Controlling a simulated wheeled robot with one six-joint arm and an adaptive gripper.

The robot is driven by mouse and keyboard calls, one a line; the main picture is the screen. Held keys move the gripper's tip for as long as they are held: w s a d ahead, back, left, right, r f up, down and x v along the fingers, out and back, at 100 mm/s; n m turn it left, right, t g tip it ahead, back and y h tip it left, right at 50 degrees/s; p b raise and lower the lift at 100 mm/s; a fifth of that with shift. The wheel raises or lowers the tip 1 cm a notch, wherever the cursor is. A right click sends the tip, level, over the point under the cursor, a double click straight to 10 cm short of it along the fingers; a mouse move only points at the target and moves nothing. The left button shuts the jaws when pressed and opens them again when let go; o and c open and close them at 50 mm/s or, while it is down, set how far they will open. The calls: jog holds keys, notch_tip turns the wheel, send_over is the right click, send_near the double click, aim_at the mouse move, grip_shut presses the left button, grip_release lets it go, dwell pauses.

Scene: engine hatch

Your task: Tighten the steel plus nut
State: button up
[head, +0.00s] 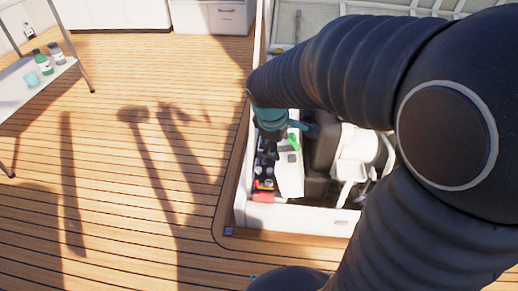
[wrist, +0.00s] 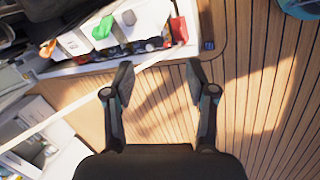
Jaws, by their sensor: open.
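My gripper (wrist: 159,82) is open, with two dark fingers spread apart and nothing between them in the wrist view. Behind the fingers that view shows wooden deck and the pale hatch edge. In the head view my wrist (head: 270,119) has a teal band and hangs over the left side of the engine hatch (head: 300,218). A row of dark parts with a red block (head: 263,196) lies along the hatch's left inner wall, below my wrist. The red block also shows in the wrist view (wrist: 179,28), beyond the fingers. I cannot make out the steel plus nut in either view.
A white box with a green piece (head: 293,143) stands in the hatch beside dark and white engine parts (head: 355,155). A table with bottles (head: 40,65) stands at the upper left. Wooden deck (head: 130,220) left of the hatch is clear, crossed by shadows.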

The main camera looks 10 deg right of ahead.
jog(key=w+a+f+n, duration=0.2)
jog(key=w+f+n, duration=0.35)
jog(key=f, duration=0.25)
jog(key=n+g+h, duration=0.1)
jog(key=n+h, duration=0.1)
jog(key=n, duration=0.3)
send_near(268, 182)
jog(key=b+x, duration=0.3)
jog(key=x, duration=0.6)
grip_shut()
